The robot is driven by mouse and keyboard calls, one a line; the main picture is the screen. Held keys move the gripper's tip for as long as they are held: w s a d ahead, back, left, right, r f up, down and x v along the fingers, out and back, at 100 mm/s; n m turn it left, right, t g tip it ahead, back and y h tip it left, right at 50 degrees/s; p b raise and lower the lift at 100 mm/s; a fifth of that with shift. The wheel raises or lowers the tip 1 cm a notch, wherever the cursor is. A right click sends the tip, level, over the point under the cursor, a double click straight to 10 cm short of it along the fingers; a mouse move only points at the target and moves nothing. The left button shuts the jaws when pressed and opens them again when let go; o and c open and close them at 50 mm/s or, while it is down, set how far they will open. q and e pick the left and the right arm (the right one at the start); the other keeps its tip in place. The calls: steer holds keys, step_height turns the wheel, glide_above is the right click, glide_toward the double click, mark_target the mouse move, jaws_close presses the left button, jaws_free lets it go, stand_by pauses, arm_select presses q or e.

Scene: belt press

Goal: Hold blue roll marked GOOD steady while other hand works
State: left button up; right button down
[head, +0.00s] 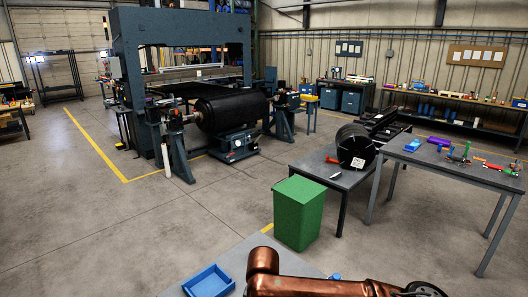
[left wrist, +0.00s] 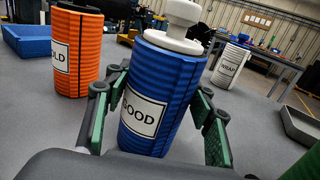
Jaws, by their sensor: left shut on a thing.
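The blue roll (left wrist: 165,95) stands upright in the left wrist view, with a white label reading GOOD facing me. My left gripper (left wrist: 160,84) is shut on it, with one green-padded finger on each side. A white knobbed piece (left wrist: 183,22) shows at the roll's top; I cannot tell whether it is fixed to it. In the head view the roll is not clearly seen; a small blue bit (head: 335,276) shows behind a copper arm link of mine. My right gripper cannot be made out in either view.
An orange roll (left wrist: 85,55), label partly hidden, stands left of the blue one. A white labelled roll (left wrist: 231,64) stands farther right, near a grey tray (left wrist: 301,128). A blue tray (head: 208,282) sits on the near table. A green bin (head: 299,213) stands beyond it.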

arm_select(q)
steer(key=o, duration=1.7)
steer(key=shift+c, duration=0.2)
